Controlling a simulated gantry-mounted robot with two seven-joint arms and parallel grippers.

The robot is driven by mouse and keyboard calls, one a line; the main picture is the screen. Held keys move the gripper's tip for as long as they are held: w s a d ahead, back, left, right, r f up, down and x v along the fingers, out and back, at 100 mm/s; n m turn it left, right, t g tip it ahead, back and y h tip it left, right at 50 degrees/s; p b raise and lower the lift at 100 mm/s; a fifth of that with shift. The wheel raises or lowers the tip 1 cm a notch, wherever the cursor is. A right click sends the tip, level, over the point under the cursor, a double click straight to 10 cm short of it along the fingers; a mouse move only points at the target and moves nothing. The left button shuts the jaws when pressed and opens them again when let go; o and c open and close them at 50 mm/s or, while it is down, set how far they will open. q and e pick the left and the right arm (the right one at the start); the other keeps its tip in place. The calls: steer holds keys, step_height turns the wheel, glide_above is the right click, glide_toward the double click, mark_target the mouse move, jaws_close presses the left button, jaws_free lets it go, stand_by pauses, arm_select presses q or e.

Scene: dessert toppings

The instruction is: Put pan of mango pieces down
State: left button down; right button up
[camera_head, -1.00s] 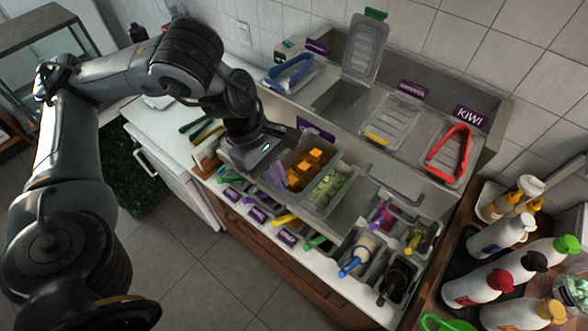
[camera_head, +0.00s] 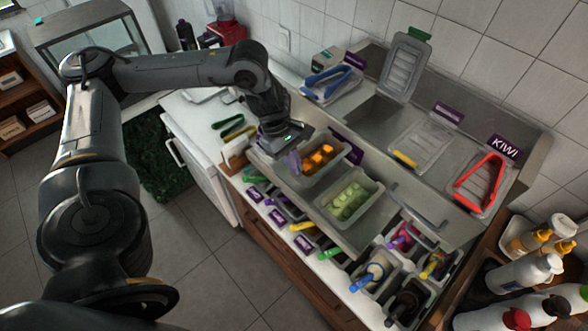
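The pan of mango pieces (camera_head: 337,165) is a small grey pan with orange cubes in it. It is left of a pan of green pieces (camera_head: 375,205), with a gap between them. My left gripper (camera_head: 297,150) is at the pan's left rim and moves together with it, so it appears shut on that rim; its fingertips are hard to make out. I cannot tell whether the pan's bottom touches the metal surface beneath it. My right gripper is not in view.
The metal topping station has an open well (camera_head: 372,118) with a raised clear lid (camera_head: 405,65) behind. Red tongs (camera_head: 481,184) and blue tongs (camera_head: 326,79) lie on lids. Several small bins with colored-handled tools line the front. Bottles (camera_head: 525,272) stand at the right.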

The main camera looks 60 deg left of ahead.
arm_select(q)
steer(key=shift+f+p, duration=0.4)
steer(key=shift+f, duration=1.6)
steer(key=shift+a, duration=0.1)
steer(key=shift+f, duration=0.15)
steer(key=shift+f, duration=0.15)
steer(key=c, duration=1.4)
jaws_free()
steer(key=shift+o, duration=0.2)
